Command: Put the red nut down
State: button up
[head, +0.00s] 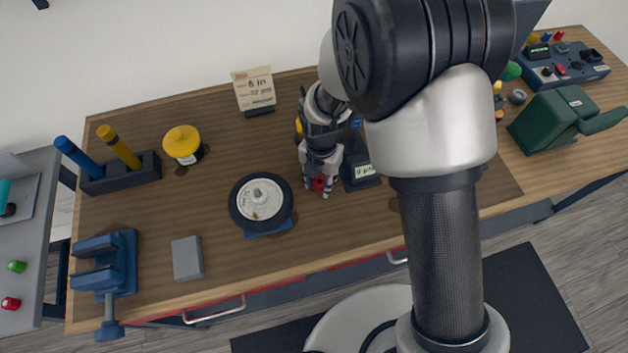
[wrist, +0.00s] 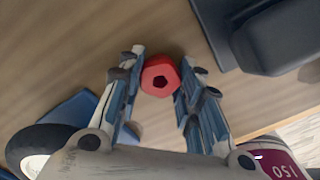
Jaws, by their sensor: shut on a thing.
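The red nut (wrist: 160,76) is between the fingertips of my gripper (wrist: 158,82) in the wrist view, with its dark hole facing the camera. My gripper is shut on it. In the head view the red nut (head: 319,184) shows at the tips of my gripper (head: 319,186), over the workbench between the wheel and a small dark display device. I cannot tell whether the nut touches the wooden top.
A wheel (head: 260,202) on a blue stand is left of my gripper. The display device (head: 360,172) is close on its right. A grey block (head: 187,258), a blue vise (head: 105,270) and a yellow-lidded jar (head: 183,143) stand farther left. Bare wood (head: 330,235) lies in front.

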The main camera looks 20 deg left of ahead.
jog(key=shift+d+r, duration=0.15)
jog(key=shift+d, duration=0.05)
jog(key=shift+w+d, duration=0.1)
jog(key=o, duration=0.5)
jog(key=shift+f, duration=0.2)
jog(key=shift+c, duration=0.2)
jog(key=o, duration=0.5)
